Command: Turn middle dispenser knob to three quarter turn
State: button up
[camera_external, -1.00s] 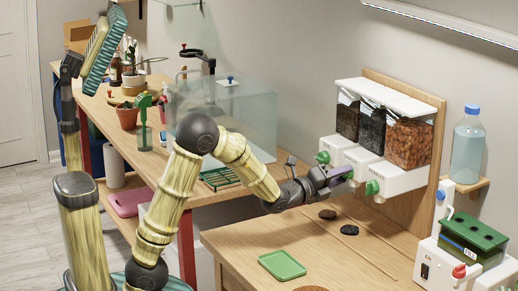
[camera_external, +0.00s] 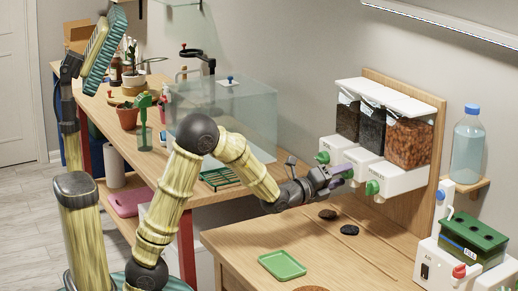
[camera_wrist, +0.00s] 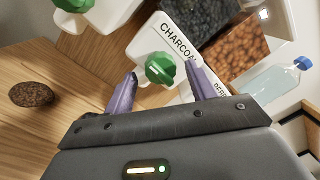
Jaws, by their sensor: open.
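The dispenser (camera_external: 393,182) is a row of three white boxes with clear hoppers on a wooden back board. Its middle knob (camera_wrist: 160,68) is green and sits under the label CHARCOAL in the wrist view. My gripper (camera_wrist: 163,80) is open, with its purple fingers on either side of this knob; I cannot tell whether they touch it. In the external view my gripper (camera_external: 343,172) is at the middle box and hides the middle knob. Another green knob (camera_external: 322,157) shows on the left box, and one (camera_external: 372,187) on the right box.
A green tray (camera_external: 282,266) and dark stones (camera_external: 349,230) lie on the wooden bench below the dispenser. A bottle with a blue cap (camera_external: 467,145) stands on a small shelf at the right. A white device with a green-lidded box (camera_external: 472,236) stands at the front right.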

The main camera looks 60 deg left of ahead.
jog(key=s+f+b, duration=0.1)
jog(key=s+b, duration=0.1)
jog(key=s, duration=1)
jog(key=s+a+r+n+g+p, duration=0.1)
jog(key=s+a+n+g+p, duration=0.1)
jog(key=s+n+g+p, duration=1.3)
jog(key=n+g+p, duration=0.1)
jog(key=n+p, duration=0.7)
jog(key=n, duration=0.1)
jog(key=shift+s+r, duration=0.35)
